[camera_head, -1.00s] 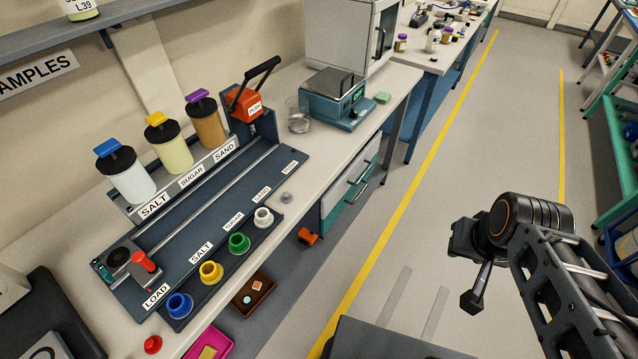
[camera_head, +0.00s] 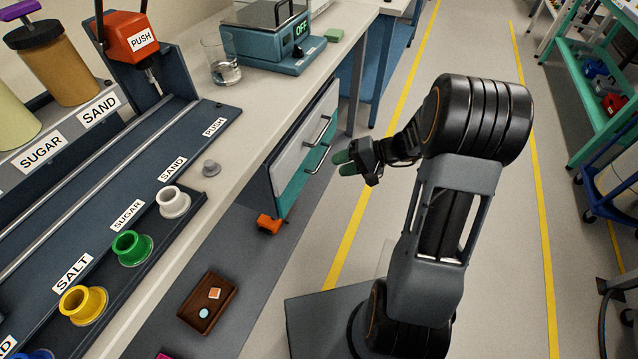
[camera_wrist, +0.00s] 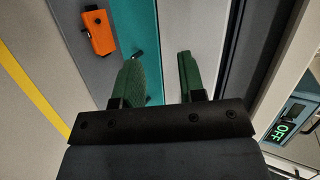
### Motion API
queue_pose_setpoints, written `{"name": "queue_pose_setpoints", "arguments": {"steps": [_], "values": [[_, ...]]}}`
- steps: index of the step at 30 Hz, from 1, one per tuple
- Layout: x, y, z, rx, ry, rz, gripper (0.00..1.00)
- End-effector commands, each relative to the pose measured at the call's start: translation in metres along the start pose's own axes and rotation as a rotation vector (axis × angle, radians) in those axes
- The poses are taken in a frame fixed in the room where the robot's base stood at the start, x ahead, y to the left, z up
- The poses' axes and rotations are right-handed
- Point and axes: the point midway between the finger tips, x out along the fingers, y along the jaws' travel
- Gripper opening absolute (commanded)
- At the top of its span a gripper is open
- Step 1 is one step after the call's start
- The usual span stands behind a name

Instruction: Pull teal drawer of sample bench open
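The teal drawer (camera_head: 291,194) is the lower front of the cabinet under the bench, below a white drawer (camera_head: 292,152). Its front looks flush with the cabinet. It has a metal bar handle (camera_head: 318,160). My gripper (camera_head: 340,163) is in front of the drawers, its green fingers pointing at them. In the wrist view the fingers (camera_wrist: 160,58) are apart with nothing held between them. The teal front (camera_wrist: 146,22) shows there behind the left finger, and the white front (camera_wrist: 190,25) behind the right one. A dark handle end (camera_wrist: 138,54) shows by the left fingertip; the rest is hidden.
An orange object (camera_head: 269,224) sits low beside the cabinet's near corner. A brown tray (camera_head: 190,318) lies below the bench edge. A balance (camera_head: 272,40) and a glass beaker (camera_head: 223,70) stand on the bench top.

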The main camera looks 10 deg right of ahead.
Motion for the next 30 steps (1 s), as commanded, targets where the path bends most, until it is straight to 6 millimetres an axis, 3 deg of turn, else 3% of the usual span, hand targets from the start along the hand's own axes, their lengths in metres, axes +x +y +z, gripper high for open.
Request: {"name": "queue_pose_setpoints", "arguments": {"steps": [1,3,6,10,17,30], "values": [[0.01,0.037,-0.017,0.025,0.046,-0.065,0.37],[0.012,0.062,-0.035,0.037,0.111,-0.14,0.37],[0.012,0.09,-0.055,0.046,0.194,-0.216,0.37],[0.01,0.113,-0.07,0.051,0.266,-0.271,0.37],[0.03,0.115,-0.083,0.05,0.297,-0.293,0.37],[0.104,0.092,-0.107,0.051,0.295,-0.291,0.37]]}}
